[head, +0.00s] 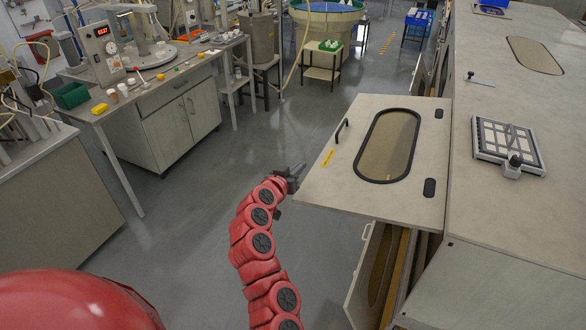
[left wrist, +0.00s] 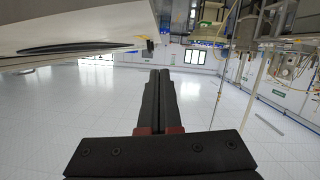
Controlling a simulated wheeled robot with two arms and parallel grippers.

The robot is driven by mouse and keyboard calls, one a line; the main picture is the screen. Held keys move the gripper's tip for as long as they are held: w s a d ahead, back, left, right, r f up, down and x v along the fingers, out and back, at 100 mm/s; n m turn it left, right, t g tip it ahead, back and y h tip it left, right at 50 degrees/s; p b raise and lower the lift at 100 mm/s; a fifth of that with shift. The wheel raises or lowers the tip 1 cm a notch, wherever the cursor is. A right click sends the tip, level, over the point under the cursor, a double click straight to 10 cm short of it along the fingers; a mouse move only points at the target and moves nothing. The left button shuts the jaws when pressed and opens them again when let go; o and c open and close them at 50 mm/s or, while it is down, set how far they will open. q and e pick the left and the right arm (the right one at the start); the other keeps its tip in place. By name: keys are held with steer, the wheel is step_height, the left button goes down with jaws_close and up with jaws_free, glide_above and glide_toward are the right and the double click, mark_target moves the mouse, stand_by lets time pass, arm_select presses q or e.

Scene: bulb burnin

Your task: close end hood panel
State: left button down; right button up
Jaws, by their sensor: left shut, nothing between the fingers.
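The end hood panel (head: 341,185) is a pale board with a dark-rimmed oval window, a black handle (head: 341,130) and a yellow label. It stands out to the left from the long pale hood (head: 480,215), so it is open. My left gripper (head: 296,172) is shut and empty beside the panel's free left edge, near its front corner. I cannot tell whether they touch. In the left wrist view, the shut fingers (left wrist: 160,76) point ahead, and a pale panel surface (left wrist: 75,22) lies above and left of them. My right gripper is not in view.
Another panel with an oval window (head: 374,262) hangs below the open one. A framed grid plate (head: 508,143) lies on the hood top. A workbench (head: 170,78) with instruments stands at left. Grey floor (head: 190,215) is clear between bench and hood.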

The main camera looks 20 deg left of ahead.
arm_select(q)
steer(key=shift+w+d+f+p, duration=0.15)
steer(key=shift+f+p, duration=0.3)
steer(key=shift+f, duration=0.6)
steer(key=shift+w+d+f+p, duration=0.15)
steer(key=shift+f+p, duration=0.25)
steer(key=shift+f, duration=0.6)
steer(key=shift+f, duration=0.1)
